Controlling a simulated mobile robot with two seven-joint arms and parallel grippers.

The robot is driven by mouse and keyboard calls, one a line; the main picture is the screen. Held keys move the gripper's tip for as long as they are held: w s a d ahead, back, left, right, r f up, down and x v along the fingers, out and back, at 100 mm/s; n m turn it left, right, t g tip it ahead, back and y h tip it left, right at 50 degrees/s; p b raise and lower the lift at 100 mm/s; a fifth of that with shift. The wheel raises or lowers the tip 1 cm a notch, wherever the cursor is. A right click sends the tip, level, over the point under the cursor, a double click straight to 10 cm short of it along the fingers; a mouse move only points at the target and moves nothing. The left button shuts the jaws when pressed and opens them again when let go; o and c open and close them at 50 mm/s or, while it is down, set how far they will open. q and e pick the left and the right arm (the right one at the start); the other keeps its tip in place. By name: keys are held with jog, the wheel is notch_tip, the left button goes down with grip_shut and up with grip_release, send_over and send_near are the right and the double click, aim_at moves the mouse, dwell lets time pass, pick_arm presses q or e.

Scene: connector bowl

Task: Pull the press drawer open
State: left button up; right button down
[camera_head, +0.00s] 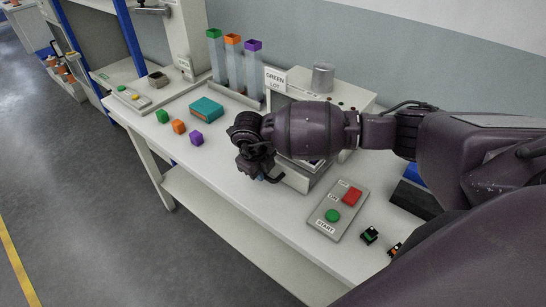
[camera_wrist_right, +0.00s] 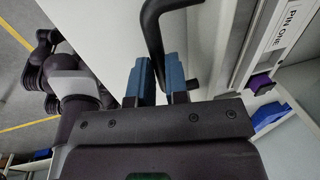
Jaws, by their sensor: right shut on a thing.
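The press (camera_head: 345,98) is a pale box with a metal cylinder on top, standing at the back of the white table; my right arm hides much of it. Its drawer (camera_head: 299,180) shows only in part, a grey edge below my forearm. My right gripper (camera_head: 262,174) points down at the drawer's front. In the right wrist view the blue fingertips (camera_wrist_right: 159,82) are shut on a black bent bar, the drawer handle (camera_wrist_right: 154,32), which passes between them. How far the drawer stands out is hard to tell.
A control panel (camera_head: 338,209) with red and green buttons lies right of the drawer. Left are a teal box (camera_head: 206,108), small coloured cubes (camera_head: 179,127) and clear tubes (camera_head: 234,65). Small connectors (camera_head: 369,236) lie near the front edge. Open floor is left of the table.

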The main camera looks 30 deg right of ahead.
jog(key=shift+s+a, duration=0.25)
jog(key=shift+a, duration=0.25)
jog(key=shift+s+a, duration=0.2)
jog(key=shift+a, duration=0.4)
jog(key=c, duration=1.1)
grip_release()
